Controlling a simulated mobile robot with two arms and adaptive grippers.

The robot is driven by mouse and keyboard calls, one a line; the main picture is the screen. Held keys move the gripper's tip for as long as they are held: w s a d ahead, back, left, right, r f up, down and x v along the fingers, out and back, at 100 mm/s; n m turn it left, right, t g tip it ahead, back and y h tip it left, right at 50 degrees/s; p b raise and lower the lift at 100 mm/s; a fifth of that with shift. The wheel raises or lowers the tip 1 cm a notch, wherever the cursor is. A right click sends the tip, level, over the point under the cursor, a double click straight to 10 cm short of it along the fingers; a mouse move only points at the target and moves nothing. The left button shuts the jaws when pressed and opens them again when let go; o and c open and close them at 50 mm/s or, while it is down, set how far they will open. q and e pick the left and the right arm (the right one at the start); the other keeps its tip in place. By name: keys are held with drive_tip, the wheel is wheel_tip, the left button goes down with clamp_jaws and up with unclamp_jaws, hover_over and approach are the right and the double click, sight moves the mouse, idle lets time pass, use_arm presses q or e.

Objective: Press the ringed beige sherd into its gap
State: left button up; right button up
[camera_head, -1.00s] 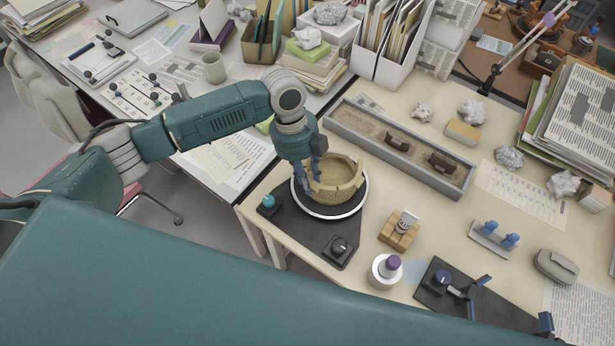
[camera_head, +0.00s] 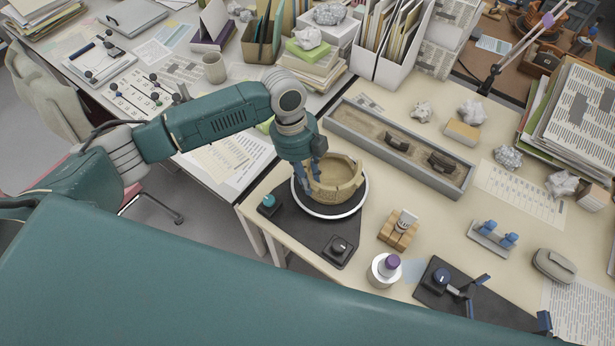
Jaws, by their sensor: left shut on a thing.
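The beige vessel (camera_head: 345,186) stands on a round turntable with a white rim (camera_head: 328,214). Its top is open and its rim is uneven. My left gripper (camera_head: 308,186) comes down at the vessel's left wall with its blue fingers shut. The ringed beige sherd is between or behind the fingers, and I cannot make out its outline or its ring mark. How it sits against the gap's edges is hidden too. My right gripper is not in view.
A grey sand tray (camera_head: 372,139) with two dark sherds lies behind the vessel.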

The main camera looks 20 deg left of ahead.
use_arm(q)
drive_tip(key=shift+s+f, duration=0.1)
drive_tip(key=shift+f, duration=0.1)
drive_tip(key=o, duration=1.1)
drive_tip(key=shift+c, duration=0.2)
drive_tip(key=v, duration=1.2)
